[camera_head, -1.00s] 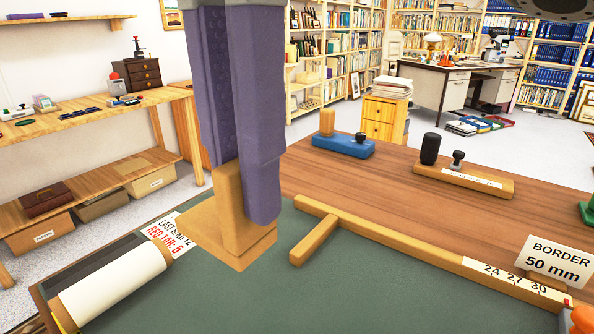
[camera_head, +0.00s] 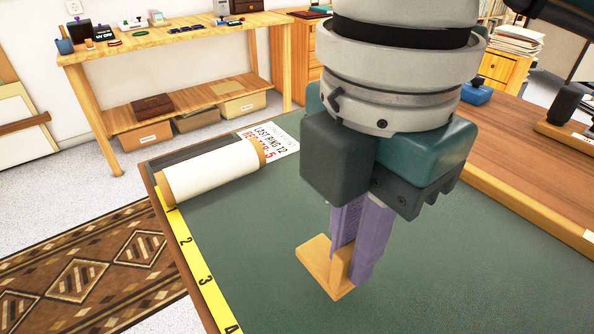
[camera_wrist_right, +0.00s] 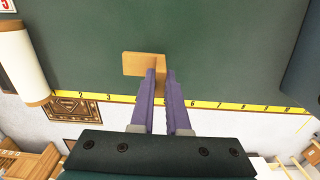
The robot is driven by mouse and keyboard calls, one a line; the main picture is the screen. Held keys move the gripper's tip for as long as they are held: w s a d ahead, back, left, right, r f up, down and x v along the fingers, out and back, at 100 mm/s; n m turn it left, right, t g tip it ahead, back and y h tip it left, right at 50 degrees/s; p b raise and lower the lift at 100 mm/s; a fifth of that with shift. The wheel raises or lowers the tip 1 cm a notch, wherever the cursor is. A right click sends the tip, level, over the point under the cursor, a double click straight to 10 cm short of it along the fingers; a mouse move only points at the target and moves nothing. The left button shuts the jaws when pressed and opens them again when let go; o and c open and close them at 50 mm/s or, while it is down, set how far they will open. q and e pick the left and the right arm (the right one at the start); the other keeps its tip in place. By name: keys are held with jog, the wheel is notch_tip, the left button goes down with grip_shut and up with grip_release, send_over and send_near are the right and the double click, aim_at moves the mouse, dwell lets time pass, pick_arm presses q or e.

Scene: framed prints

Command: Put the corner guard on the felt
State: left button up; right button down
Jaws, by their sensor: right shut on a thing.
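The corner guard (camera_head: 321,264) is a small tan, wood-coloured angle piece with a flat plate and an upright wall. My right gripper (camera_head: 352,261) is shut on its upright wall with two purple fingers pointing down. The guard is over the green felt (camera_head: 240,235) on the bench, close to its surface; I cannot tell whether it touches. In the right wrist view the guard (camera_wrist_right: 143,65) shows at the fingertips against the green felt (camera_wrist_right: 220,40). My left gripper is not in view.
A white roll (camera_head: 213,170) lies along the felt's far left edge, beside a printed card (camera_head: 270,142). A yellow measuring tape (camera_head: 194,258) runs down the left edge. A wooden rail (camera_head: 520,205) borders the right. The felt around the guard is clear.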

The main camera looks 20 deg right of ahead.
jog(key=shift+f, duration=1.85)
jog(key=shift+f+b, duration=0.15)
jog(key=shift+b, duration=0.15)
jog(key=c, duration=0.9)
grip_release()
jog(key=shift+r, duration=0.45)
notch_tip(320, 180, up, 12)
jog(key=shift+f+p, duration=0.25)
jog(key=shift+p, duration=0.6)
